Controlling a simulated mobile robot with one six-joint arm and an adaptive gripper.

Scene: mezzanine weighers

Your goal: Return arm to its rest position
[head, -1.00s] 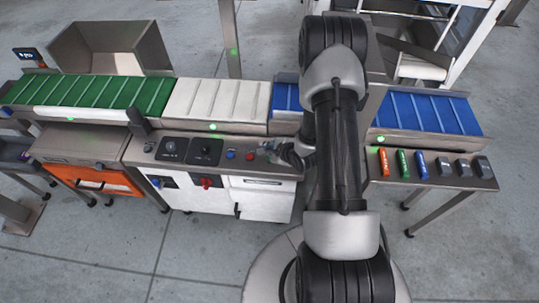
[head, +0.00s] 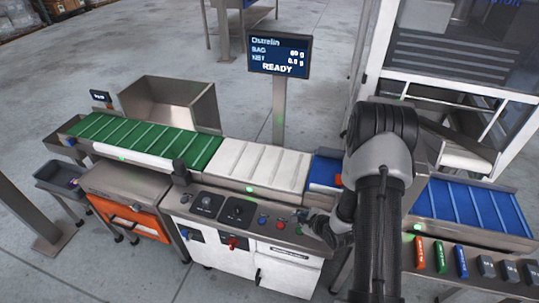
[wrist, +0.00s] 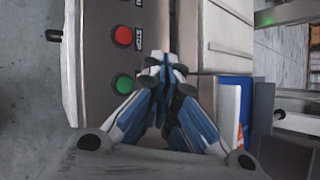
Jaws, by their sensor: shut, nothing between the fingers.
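My gripper (head: 316,222) hangs over the right end of the control panel (head: 215,228) on the white cabinet, just right of the red button (head: 280,225). In the wrist view my gripper (wrist: 163,68) is shut, its fingertips together and empty, near a red stop button (wrist: 123,36) and a green button (wrist: 122,83). I cannot tell whether the fingertips touch the panel. My arm (head: 378,190) reaches forward and bends down to the panel, hiding part of the blue belt.
The conveyor has green (head: 150,140), white (head: 262,165) and blue (head: 470,207) belts. A display reading READY (head: 280,56) stands behind. Red (head: 419,254), green (head: 438,252) and blue (head: 461,257) tubes lie on the right shelf. A glazed machine frame (head: 455,75) stands back right.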

